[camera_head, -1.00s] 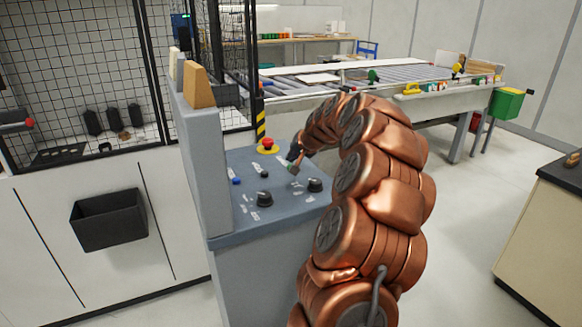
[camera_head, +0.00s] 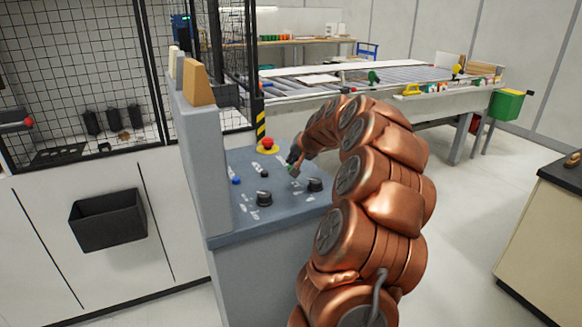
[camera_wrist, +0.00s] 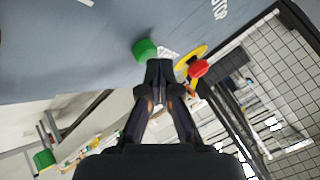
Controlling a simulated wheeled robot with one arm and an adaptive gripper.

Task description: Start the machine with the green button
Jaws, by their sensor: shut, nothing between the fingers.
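The green button (camera_wrist: 145,50) shows in the wrist view on the blue-grey control panel (camera_wrist: 60,62), just beyond my gripper's tips. My gripper (camera_wrist: 158,68) is shut and empty, its tips close beside the button; I cannot tell whether they touch it. In the head view my gripper (camera_head: 293,168) is low over the right part of the panel (camera_head: 222,222), and a bit of green shows at its tips. The red emergency stop on its yellow ring (camera_head: 268,145) is just behind the gripper; it also shows in the wrist view (camera_wrist: 199,68).
Two black knobs (camera_head: 264,198) (camera_head: 315,185), a blue button (camera_head: 236,181) and a small black button (camera_head: 265,173) are on the panel. A grey upright with a tan block (camera_head: 198,83) borders it at left. A mesh fence (camera_head: 75,60) and roller table (camera_head: 330,82) stand behind.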

